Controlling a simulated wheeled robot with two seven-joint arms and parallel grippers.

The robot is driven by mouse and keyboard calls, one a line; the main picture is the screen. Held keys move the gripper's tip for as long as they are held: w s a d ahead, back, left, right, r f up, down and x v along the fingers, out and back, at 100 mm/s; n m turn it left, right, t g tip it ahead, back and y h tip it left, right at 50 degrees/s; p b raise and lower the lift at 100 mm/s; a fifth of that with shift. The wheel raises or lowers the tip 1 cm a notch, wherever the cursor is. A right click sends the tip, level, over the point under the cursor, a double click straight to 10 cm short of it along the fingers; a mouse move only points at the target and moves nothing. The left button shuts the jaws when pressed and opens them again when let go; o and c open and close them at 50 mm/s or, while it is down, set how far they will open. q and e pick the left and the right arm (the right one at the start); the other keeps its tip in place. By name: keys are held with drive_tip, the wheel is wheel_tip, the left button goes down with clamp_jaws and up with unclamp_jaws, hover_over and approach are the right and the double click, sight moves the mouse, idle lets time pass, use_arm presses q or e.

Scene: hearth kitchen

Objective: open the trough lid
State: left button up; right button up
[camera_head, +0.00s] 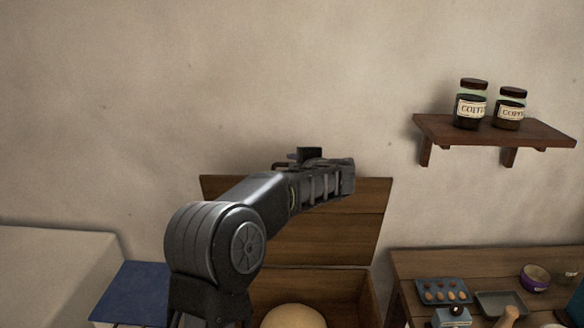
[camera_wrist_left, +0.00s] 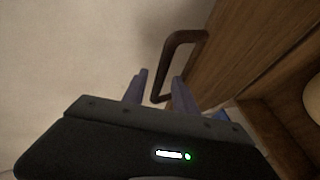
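The wooden trough lid (camera_head: 340,230) stands raised, nearly upright near the wall behind the trough (camera_head: 366,300). In the left wrist view the lid (camera_wrist_left: 235,50) shows at the upper right, with its dark bracket handle (camera_wrist_left: 167,62) sticking out. My left gripper (camera_wrist_left: 160,88) is at the handle, its two fingers apart. The outer end of the handle lies between or just past the fingertips, with gaps visible beside it. In the head view my left arm crosses in front of the lid and hides part of it. My right gripper is not in view.
A pale round dough-like mass (camera_head: 293,317) lies in the open trough. A table (camera_head: 420,262) at the right holds an egg tray (camera_head: 443,291), a grey pan (camera_head: 500,304) and a purple bowl (camera_head: 534,277). A wall shelf (camera_head: 540,133) holds two jars. A blue surface (camera_head: 132,292) is at the left.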

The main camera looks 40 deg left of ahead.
use_arm(q)
drive_tip(key=b+v, duration=0.2)
drive_tip(key=v, duration=0.5)
drive_tip(key=shift+f, duration=0.1)
idle(0.4)
